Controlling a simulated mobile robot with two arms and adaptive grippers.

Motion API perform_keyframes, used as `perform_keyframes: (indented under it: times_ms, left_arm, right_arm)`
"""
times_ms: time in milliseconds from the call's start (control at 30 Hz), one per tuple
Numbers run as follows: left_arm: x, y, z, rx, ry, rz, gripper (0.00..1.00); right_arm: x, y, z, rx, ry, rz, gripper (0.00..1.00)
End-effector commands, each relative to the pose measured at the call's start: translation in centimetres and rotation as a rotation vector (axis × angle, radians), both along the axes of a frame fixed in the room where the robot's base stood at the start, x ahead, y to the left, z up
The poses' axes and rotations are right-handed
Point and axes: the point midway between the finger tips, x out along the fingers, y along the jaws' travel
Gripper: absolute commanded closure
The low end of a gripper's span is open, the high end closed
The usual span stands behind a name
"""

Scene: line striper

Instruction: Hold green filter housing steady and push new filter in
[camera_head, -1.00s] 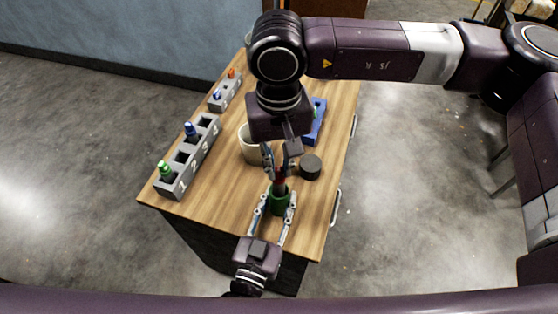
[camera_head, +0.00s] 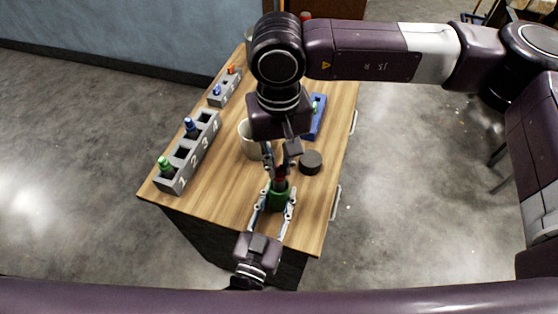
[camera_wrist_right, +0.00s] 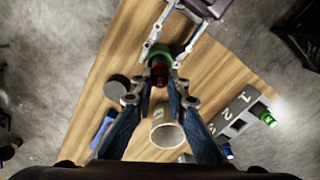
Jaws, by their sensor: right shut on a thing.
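The green filter housing (camera_head: 279,197) stands near the front edge of the wooden table. My left gripper (camera_head: 279,192) has its fingers on both sides of the housing, closed on it. The red filter (camera_head: 280,179) is at the top opening of the housing, its lower end hidden inside. My right gripper (camera_head: 280,164) is shut on the filter from above. In the right wrist view, the red filter (camera_wrist_right: 159,75) lies between my right fingertips (camera_wrist_right: 158,82), against the green housing (camera_wrist_right: 158,58). How deep the filter sits cannot be told.
A dark round lid (camera_head: 311,162) and a whitish cup (camera_head: 249,142) stand close by. A grey numbered rack (camera_head: 196,157) holds green and blue pieces at the left. A smaller grey rack (camera_head: 226,88) and a blue tray (camera_head: 315,122) are farther back.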

Motion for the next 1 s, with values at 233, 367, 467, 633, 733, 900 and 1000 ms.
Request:
perform_keyframes:
  times_ms: [233, 367, 467, 633, 733, 900, 1000]
  left_arm:
    - [-0.1, 0.0, -0.1, 0.001, 0.003, -0.001, 1.00]
    - [-0.1, 0.0, -0.1, 0.002, 0.003, -0.001, 1.00]
    - [-0.1, 0.0, -0.1, 0.001, 0.003, -0.001, 1.00]
    - [-0.1, 0.0, -0.1, 0.002, 0.003, -0.001, 1.00]
    - [-0.1, 0.0, -0.1, 0.001, 0.003, -0.001, 1.00]
    - [-0.1, 0.0, -0.1, 0.001, 0.003, -0.001, 1.00]
    - [-0.1, 0.0, -0.1, 0.001, 0.003, -0.001, 1.00]
  right_arm:
    - [0.0, 0.0, -0.6, 0.000, 0.000, 0.000, 1.00]
    - [0.0, 0.0, -1.0, 0.000, 0.000, 0.000, 1.00]
    - [0.0, 0.0, -1.2, 0.000, 0.000, 0.000, 1.00]
    - [0.0, 0.0, -1.6, 0.001, 0.001, 0.000, 1.00]
    - [0.0, 0.0, -1.9, 0.001, 0.001, 0.000, 1.00]
    - [0.0, 0.0, -2.3, 0.000, 0.000, 0.000, 1.00]
    - [0.0, 0.0, -2.6, 0.000, 0.000, 0.000, 1.00]
